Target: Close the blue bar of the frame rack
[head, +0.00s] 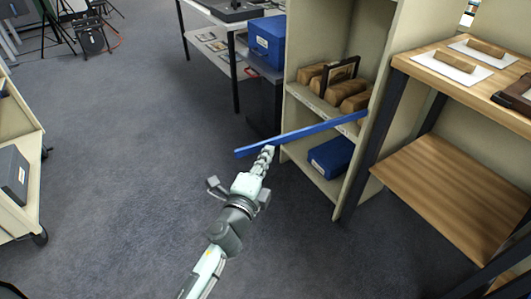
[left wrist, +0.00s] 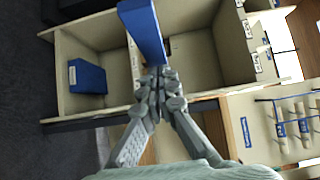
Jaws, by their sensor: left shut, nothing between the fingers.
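The blue bar (head: 310,131) is swung out in front of the beige frame rack (head: 289,97). Its right end is at the rack's right upright, and its free end points left into the aisle. My left gripper (head: 269,150) is shut and empty, with its fingertips right at the bar's front side near the free end. In the left wrist view the closed fingertips (left wrist: 157,74) are just below the bar (left wrist: 144,30); I cannot tell whether they touch it. My right gripper is not in view.
Wrapped brown bundles (head: 355,101) and a dark frame stand on the rack's shelf, with a blue box (head: 331,157) below. A wooden-shelved table (head: 450,180) is at the right. A cart (head: 20,190) stands at the left. The carpet between is clear.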

